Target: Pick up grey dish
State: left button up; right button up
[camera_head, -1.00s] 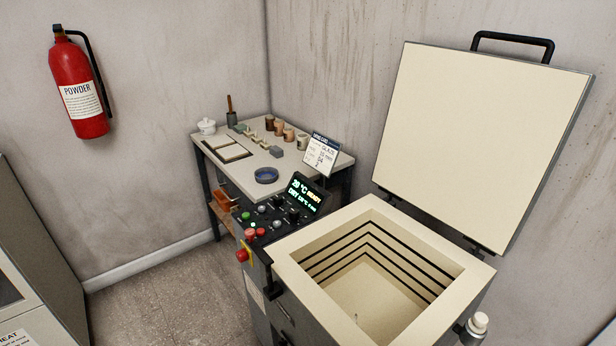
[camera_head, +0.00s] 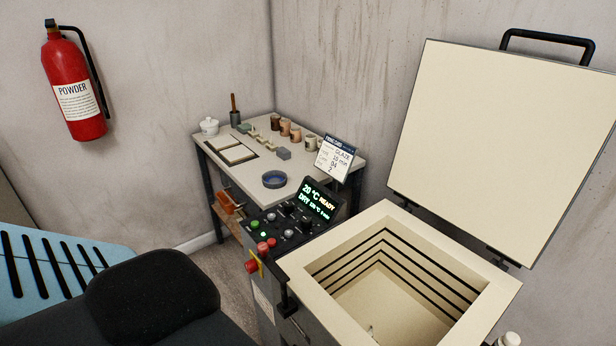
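A small worktable (camera_head: 345,178) stands in the corner behind the kiln. A small grey block-like piece (camera_head: 283,154) sits on it, right of the middle. I cannot tell whether this is the grey dish. A round dark blue dish (camera_head: 274,180) lies on the table's near side. Neither gripper shows, though dark and light-blue parts that look like my own arm fill the lower left.
The open kiln (camera_head: 300,273) with its raised lid (camera_head: 500,150) takes up the right. Its control panel (camera_head: 290,222) is between it and the table. Several small cups line the table's back, and a card (camera_head: 335,158) stands at its right end. A fire extinguisher (camera_head: 75,85) hangs on the left wall.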

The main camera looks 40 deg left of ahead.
aim_at(273, 180)
jog(key=j+z, duration=0.3)
jog(key=j, duration=0.15)
jog(key=j+z, duration=0.3)
jog(key=k+j+z, duration=0.2)
jog(key=j, duration=0.3)
jog(key=j+z, duration=0.2)
jog(key=j, duration=0.3)
jog(key=k+j, duration=0.1)
jog(key=j, duration=0.2)
jog(key=k+j+z, duration=0.15)
jog(key=j, duration=0.45)
jog(key=k+j, duration=0.1)
jog(key=j, duration=0.25)
jog(key=k+j, duration=0.15)
jog(key=j, duration=0.2)
jog(key=k+j, duration=0.1)
jog(key=j, duration=0.25)
jog(key=k+j, duration=0.15)
jog(key=j, duration=0.2)
jog(key=k+j+z, duration=0.1)
jog(key=j, duration=0.25)
